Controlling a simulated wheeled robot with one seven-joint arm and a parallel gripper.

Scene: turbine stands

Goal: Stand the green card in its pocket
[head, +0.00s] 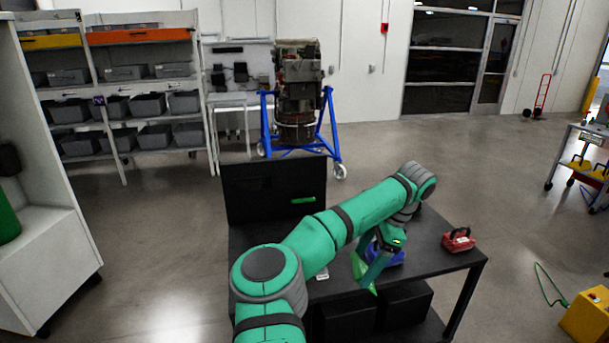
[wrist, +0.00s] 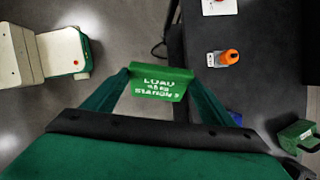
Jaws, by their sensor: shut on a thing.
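The green card (wrist: 160,84) is between my gripper's fingertips (wrist: 161,73) in the wrist view, with white lettering that reads in part "LOAD" and "STATION 2". My gripper (head: 368,282) is shut on it. In the head view the card (head: 358,265) shows bright green, partly hidden behind a finger, near the front edge of the black table (head: 462,262). A blue object (head: 396,258) is behind the gripper, mostly hidden. I cannot tell whether it is the pocket, and no pocket shows clearly.
A red box with a handle (head: 458,240) stands on the table at right. A black upright panel (head: 262,190) with a green strip (head: 303,200) rises at the back left. An orange-topped item (wrist: 229,57) and a white card (wrist: 219,6) lie on the table in the wrist view.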

